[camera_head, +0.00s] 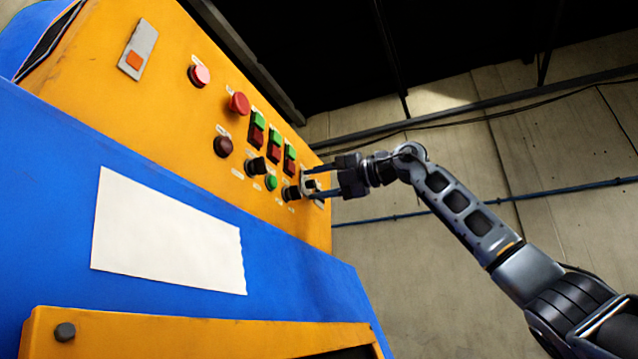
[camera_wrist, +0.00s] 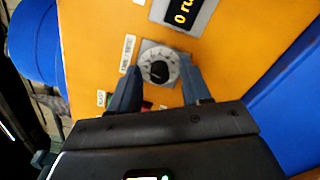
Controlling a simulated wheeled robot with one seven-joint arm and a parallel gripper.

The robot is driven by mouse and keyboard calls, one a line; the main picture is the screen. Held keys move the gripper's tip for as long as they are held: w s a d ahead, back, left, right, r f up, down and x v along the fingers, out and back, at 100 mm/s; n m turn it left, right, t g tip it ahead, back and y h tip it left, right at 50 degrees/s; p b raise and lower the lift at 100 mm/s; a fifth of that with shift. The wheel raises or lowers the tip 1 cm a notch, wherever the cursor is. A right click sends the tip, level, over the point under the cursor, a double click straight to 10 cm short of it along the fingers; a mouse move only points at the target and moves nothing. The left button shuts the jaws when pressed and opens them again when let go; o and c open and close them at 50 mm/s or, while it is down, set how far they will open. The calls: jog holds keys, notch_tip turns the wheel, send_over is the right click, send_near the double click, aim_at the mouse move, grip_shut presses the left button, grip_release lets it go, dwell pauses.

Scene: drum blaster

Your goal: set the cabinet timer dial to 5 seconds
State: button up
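The timer dial (camera_wrist: 158,71) is a black knob on a round grey scale plate, set in the orange cabinet panel (camera_wrist: 230,60) in the wrist view. The scale marks are too small to read. My gripper (camera_wrist: 160,82) has its two fingers apart, one on each side of the dial's lower part. I cannot tell whether the fingertips touch the dial. In the head view my gripper (camera_head: 322,181) reaches the right end of the orange panel, with its fingers apart at the dial plate (camera_head: 308,182), which they partly hide.
Left of my gripper are black selector knobs (camera_head: 256,166), a green button (camera_head: 271,183), green-red switches (camera_head: 257,132) and red buttons (camera_head: 238,103). A display (camera_wrist: 190,14) sits beyond the dial in the wrist view. The blue cabinet body (camera_head: 300,280) lies below the panel.

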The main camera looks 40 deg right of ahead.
jog(key=b+v, duration=0.2)
jog(key=v, duration=0.6)
jog(key=shift+w, duration=0.1)
dwell(0.3)
jog(key=shift+f, duration=0.1)
